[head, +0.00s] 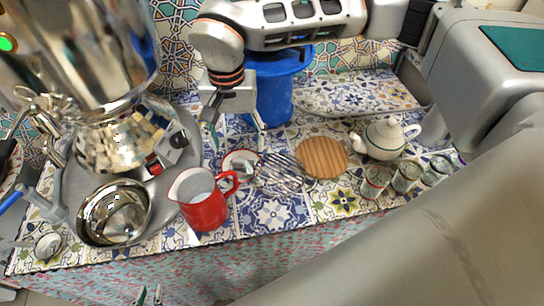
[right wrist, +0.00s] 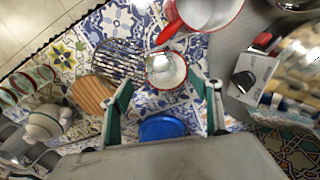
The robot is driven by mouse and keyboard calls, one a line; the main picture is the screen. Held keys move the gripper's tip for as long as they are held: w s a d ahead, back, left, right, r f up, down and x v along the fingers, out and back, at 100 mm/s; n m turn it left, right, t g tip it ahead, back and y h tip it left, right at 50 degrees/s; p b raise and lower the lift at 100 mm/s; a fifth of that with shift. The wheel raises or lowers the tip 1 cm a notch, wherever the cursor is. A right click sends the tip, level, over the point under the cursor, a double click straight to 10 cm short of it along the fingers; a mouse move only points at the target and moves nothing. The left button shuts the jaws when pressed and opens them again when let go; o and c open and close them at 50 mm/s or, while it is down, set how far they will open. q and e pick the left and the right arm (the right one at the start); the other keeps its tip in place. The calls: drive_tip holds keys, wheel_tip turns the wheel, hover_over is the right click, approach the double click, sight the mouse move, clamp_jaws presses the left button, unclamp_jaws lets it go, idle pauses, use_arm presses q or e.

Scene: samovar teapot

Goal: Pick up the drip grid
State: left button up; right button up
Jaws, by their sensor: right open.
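The drip grid (head: 282,172) is a dark wire rack lying on the tiled cloth, between the red jug and the round wooden board. It also shows in the right wrist view (right wrist: 120,62), up and left of my jaws. My right gripper (head: 238,140) points down, open and empty, above and to the left of the grid in the head view. In the right wrist view its fingers (right wrist: 162,90) are spread, with a red-rimmed white dish (right wrist: 165,70) just beyond them. My left gripper (head: 150,295) shows only its fingertips, apart and empty, at the bottom edge.
The red jug (head: 203,207) stands close to the grid's left. The wooden board (head: 322,158) adjoins its right side. A blue container (head: 270,95) stands behind, the samovar (head: 105,60) at left, the teapot (head: 385,138) and small glasses at right.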

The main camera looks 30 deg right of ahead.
sight(240, 159)
drive_tip(key=shift+f, duration=0.1)
drive_tip(key=shift+s+a+f, duration=0.1)
drive_tip(key=shift+s+f, duration=0.1)
drive_tip(key=shift+f, duration=0.95)
wheel_tip(240, 159, down, 4)
drive_tip(key=shift+f, duration=0.55)
use_arm(q)
drive_tip(key=shift+s+f, duration=0.2)
drive_tip(key=shift+s, duration=0.15)
use_arm(e)
drive_tip(key=c, duration=1.6)
